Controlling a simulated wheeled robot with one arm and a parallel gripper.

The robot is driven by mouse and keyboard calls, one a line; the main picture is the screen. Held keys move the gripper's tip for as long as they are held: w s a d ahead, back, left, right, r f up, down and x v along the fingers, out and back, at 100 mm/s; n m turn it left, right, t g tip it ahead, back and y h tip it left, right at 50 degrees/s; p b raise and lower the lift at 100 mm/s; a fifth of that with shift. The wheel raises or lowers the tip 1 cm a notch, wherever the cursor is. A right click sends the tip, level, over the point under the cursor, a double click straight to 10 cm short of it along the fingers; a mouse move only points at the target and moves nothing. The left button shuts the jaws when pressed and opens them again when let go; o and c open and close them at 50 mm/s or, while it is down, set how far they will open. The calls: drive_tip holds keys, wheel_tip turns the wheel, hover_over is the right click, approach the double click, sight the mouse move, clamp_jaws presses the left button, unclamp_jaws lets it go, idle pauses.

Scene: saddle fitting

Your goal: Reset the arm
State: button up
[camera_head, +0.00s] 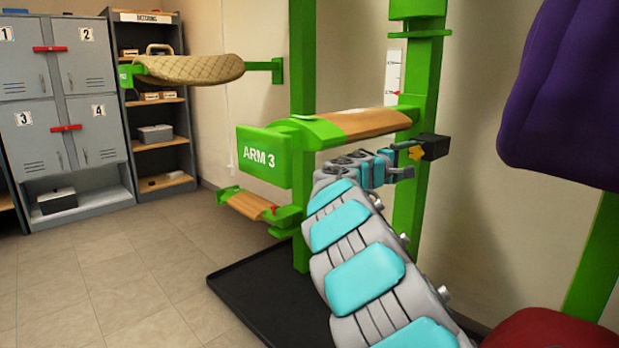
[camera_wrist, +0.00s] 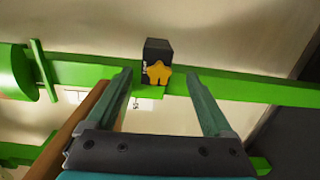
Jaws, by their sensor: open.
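A saddle arm with a wooden top (camera_head: 368,122) and a green end plate marked ARM 3 (camera_head: 262,158) reaches out from a green post (camera_head: 408,215). A black box (camera_head: 433,147) with a yellow star-shaped knob (camera_head: 416,153) is on that post, just below the arm. In the wrist view the knob (camera_wrist: 159,73) is on the face of the black box (camera_wrist: 157,52). My gripper (camera_wrist: 159,78) is open, with one finger to each side of the knob's line. It looks empty, and I cannot tell how far its tips are from the knob.
A white scale with a red pointer (camera_head: 394,93) is behind the arm. A lower wooden-topped arm (camera_head: 250,205) and a quilted saddle pad (camera_head: 190,69) are to the left. A purple pad (camera_head: 570,95) hangs at right. A black floor tray (camera_head: 262,290) lies below. Lockers (camera_head: 50,80) stand far left.

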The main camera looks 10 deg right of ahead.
drive_tip(key=s+d+m+g, duration=0.4)
drive_tip(key=s+d+m, duration=0.25)
drive_tip(key=s, duration=0.65)
drive_tip(key=s+f+m+g+y, duration=0.2)
drive_tip(key=s+f+g+y, duration=0.3)
drive_tip(key=s, duration=0.8)
drive_tip(key=s+a+f+g+y, duration=0.1)
drive_tip(key=s+a+f+y, duration=0.2)
drive_tip(key=s+a+f, duration=0.4)
drive_tip(key=s+a+f+g+y, duration=0.1)
drive_tip(key=s+a+f+y, duration=0.2)
drive_tip(key=s+a+f, duration=0.5)
drive_tip(key=s+a+f+g+y, duration=0.1)
drive_tip(key=s+a+f+y, duration=0.2)
drive_tip(key=s+a+f, duration=0.5)
drive_tip(key=s+a+n, duration=0.1)
drive_tip(key=s+a, duration=0.2)
drive_tip(key=s, duration=0.6)
drive_tip(key=shift+s+a, duration=0.2)
